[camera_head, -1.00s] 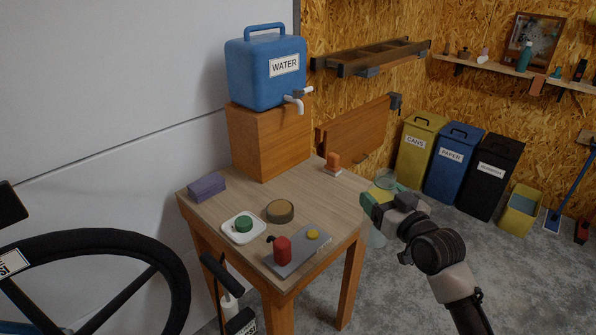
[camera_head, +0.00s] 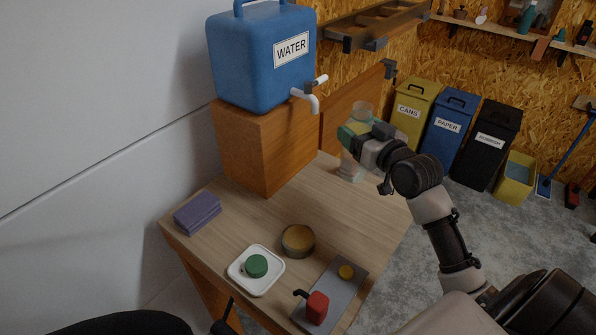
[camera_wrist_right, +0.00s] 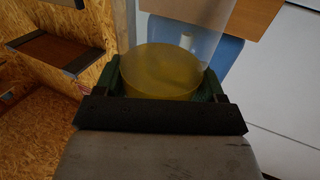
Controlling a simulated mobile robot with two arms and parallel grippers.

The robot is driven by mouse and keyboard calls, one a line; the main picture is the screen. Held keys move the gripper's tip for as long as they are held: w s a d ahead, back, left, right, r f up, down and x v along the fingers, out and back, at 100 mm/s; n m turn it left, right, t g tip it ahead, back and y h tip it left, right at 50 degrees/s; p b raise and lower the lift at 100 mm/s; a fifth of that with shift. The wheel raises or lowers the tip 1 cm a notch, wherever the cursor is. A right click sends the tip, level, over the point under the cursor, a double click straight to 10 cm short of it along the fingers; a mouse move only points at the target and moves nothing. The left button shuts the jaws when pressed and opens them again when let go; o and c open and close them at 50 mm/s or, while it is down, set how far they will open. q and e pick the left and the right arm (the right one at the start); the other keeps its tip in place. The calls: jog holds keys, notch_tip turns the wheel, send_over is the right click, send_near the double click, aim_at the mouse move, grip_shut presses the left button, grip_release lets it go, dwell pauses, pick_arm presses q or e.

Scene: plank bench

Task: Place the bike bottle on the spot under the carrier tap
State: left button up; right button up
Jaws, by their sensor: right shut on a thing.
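The bike bottle (camera_head: 362,109) is clear, with a yellow band or content that shows in the right wrist view (camera_wrist_right: 162,72). My right gripper (camera_head: 357,131) is shut around it and holds it about upright near the table's far right edge. The blue water carrier (camera_head: 262,58) stands on a wooden box, and its white tap (camera_head: 311,101) juts out to the right, left of the bottle. My left gripper is out of view.
The table (camera_head: 340,215) also bears a purple block (camera_head: 197,214), a white dish (camera_head: 243,284) with a green lid and a grey plate (camera_head: 340,287) with red and yellow parts. Bare table lies between disc and gripper.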

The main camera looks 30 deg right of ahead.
jog(key=shift+w+r, duration=0.1)
jog(key=shift+w, duration=0.1)
jog(key=shift+w+a, duration=0.1)
jog(key=shift+w, duration=0.2)
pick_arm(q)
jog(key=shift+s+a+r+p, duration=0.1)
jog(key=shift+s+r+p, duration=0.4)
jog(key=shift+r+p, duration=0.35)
pick_arm(e)
jog(key=w+a+f, duration=0.4)
jog(key=w+f, duration=0.6)
jog(key=shift+f, duration=0.4)
jog(key=o, duration=0.7)
jog(key=shift+f, duration=0.2)
jog(key=shift+c, duration=0.2)
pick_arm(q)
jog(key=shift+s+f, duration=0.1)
pick_arm(e)
jog(key=o, duration=0.4)
jog(key=shift+r, duration=0.1)
